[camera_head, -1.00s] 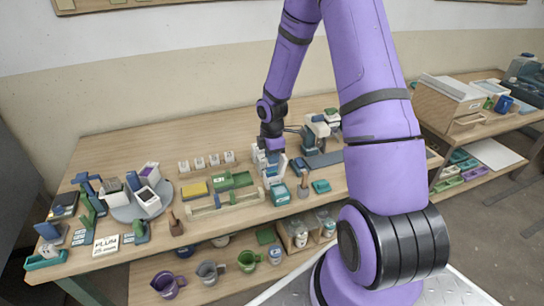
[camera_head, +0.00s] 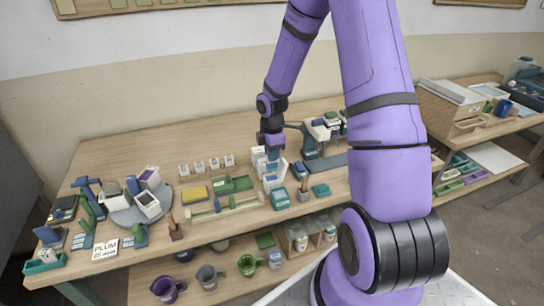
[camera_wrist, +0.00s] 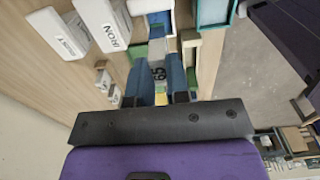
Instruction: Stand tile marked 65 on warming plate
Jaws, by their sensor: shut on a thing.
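In the wrist view the tile marked 65 (camera_wrist: 158,73) shows its dark number on a pale face, between the two blue fingers of my gripper (camera_wrist: 159,82). My gripper is shut on it. In the head view my gripper (camera_head: 272,150) points down over the white and blue containers at the middle of the bench; the tile is too small to make out there. A flat dark grey slab (camera_head: 328,160) lies right of the gripper, partly behind my arm. I cannot tell whether it is the warming plate.
White boxes marked IRON (camera_wrist: 108,24) stand close beside the gripper. A bench device (camera_head: 312,140) stands just right of it. A round grey plate (camera_head: 127,216) with bins is at left. Small white labelled blocks (camera_head: 199,167) and a green tray (camera_head: 235,184) lie between.

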